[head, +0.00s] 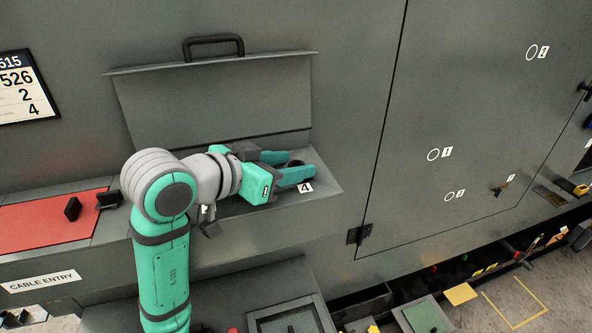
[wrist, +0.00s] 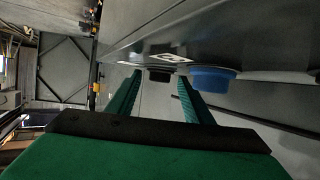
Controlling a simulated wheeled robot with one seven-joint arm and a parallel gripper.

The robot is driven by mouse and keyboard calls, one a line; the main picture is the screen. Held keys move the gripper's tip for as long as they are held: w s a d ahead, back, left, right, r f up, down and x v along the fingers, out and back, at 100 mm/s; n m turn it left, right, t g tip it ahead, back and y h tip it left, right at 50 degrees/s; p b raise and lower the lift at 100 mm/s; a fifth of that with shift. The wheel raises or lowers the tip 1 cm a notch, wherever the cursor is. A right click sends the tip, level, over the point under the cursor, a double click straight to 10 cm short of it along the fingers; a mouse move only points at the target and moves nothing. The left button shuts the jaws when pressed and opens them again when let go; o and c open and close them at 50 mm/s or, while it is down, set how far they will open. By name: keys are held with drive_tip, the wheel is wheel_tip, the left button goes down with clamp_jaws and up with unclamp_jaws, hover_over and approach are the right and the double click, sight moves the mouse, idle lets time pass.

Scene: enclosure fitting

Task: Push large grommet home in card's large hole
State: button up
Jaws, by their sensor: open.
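My gripper (head: 300,165) is over the grey ledge below the raised flap, beside a white label reading 4 (head: 305,188). Its two green fingers are open. A small dark round piece (head: 296,162), possibly a grommet, shows between the fingertips; in the wrist view a black piece (wrist: 160,75) lies ahead between them, and contact cannot be told. A blue round piece (wrist: 212,78) is just right of the right finger in the wrist view. A card with numbers (head: 25,88) hangs on the wall at left. Ringed holes, one marked 1 (head: 433,155) and one marked 2 (head: 531,52), show on the door panel.
A raised grey flap with a black handle (head: 213,45) stands behind my gripper. A red mat (head: 45,222) with two black blocks (head: 72,208) lies at left, above a CABLE ENTRY label (head: 41,282). Trays and bins (head: 428,315) stand low at the front. The door panel's face is mostly clear.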

drive_tip(key=c, duration=1)
drive_tip(key=shift+r, duration=0.15)
